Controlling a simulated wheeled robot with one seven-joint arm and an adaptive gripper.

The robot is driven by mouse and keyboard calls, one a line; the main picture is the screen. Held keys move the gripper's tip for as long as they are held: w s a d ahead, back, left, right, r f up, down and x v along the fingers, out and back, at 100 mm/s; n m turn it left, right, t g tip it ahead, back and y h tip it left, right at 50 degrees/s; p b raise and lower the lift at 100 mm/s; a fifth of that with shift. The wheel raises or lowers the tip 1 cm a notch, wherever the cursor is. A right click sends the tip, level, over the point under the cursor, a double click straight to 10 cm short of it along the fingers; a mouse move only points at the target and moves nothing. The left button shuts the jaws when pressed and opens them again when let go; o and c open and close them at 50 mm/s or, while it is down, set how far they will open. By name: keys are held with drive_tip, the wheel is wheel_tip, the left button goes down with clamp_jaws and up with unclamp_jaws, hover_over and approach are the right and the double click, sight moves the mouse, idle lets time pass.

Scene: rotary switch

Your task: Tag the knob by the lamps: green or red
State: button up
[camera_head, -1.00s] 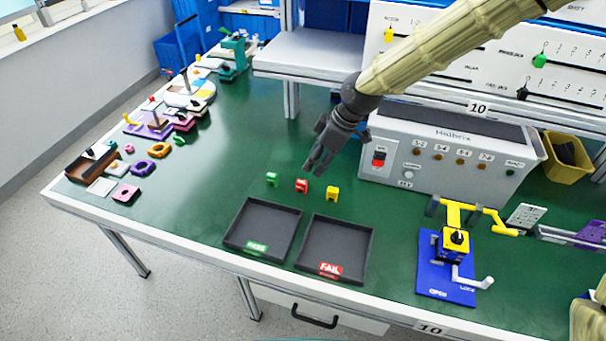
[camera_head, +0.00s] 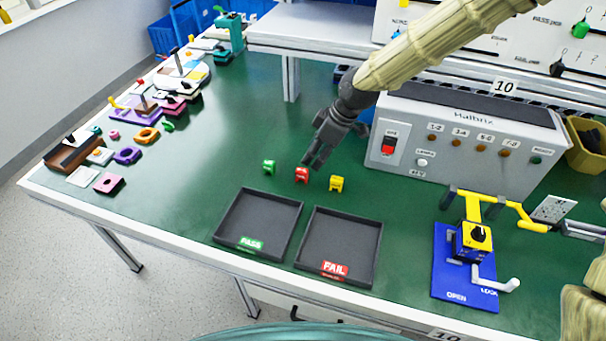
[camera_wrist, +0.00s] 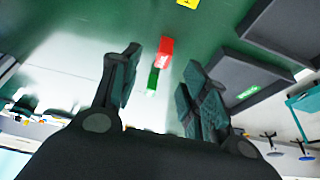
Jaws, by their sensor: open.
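The black knob (camera_head: 480,234) is on a yellow-and-black rotary switch, held on a blue fixture (camera_head: 452,275) with a yellow clamp. The tester box (camera_head: 470,180) behind it has a row of amber lamps (camera_head: 481,147) and a green lamp (camera_head: 535,159); whether any is lit I cannot tell. A green tag (camera_head: 268,167), a red tag (camera_head: 302,175) and a yellow tag (camera_head: 337,183) stand on the bench. My gripper (camera_head: 311,161) is open and empty, just above and behind the red tag. In the wrist view the red tag (camera_wrist: 166,48) and green tag (camera_wrist: 153,78) show between the fingers.
A PASS tray (camera_head: 258,194) and a FAIL tray (camera_head: 339,214), both empty, lie in front of the tags. Several coloured parts (camera_head: 127,155) lie at the left end. A grey shelf (camera_head: 320,42) stands at the back. The bench left of the tags is clear.

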sight(303, 170)
drive_tip(key=x, duration=0.3)
drive_tip(key=shift+a+f, duration=0.1)
drive_tip(key=shift+f, duration=0.1)
drive_tip(key=shift+s+a+p+x, duration=0.15)
drive_tip(key=shift+p+x, duration=0.2)
drive_tip(key=shift+x, duration=0.75)
drive_tip(key=shift+s+a+p+x, duration=0.15)
drive_tip(key=shift+p+x, duration=0.2)
drive_tip(key=shift+x, duration=0.7)
drive_tip(key=shift+w+a+f, duration=0.15)
drive_tip(key=shift+f, duration=0.3)
drive_tip(key=c, duration=0.9)
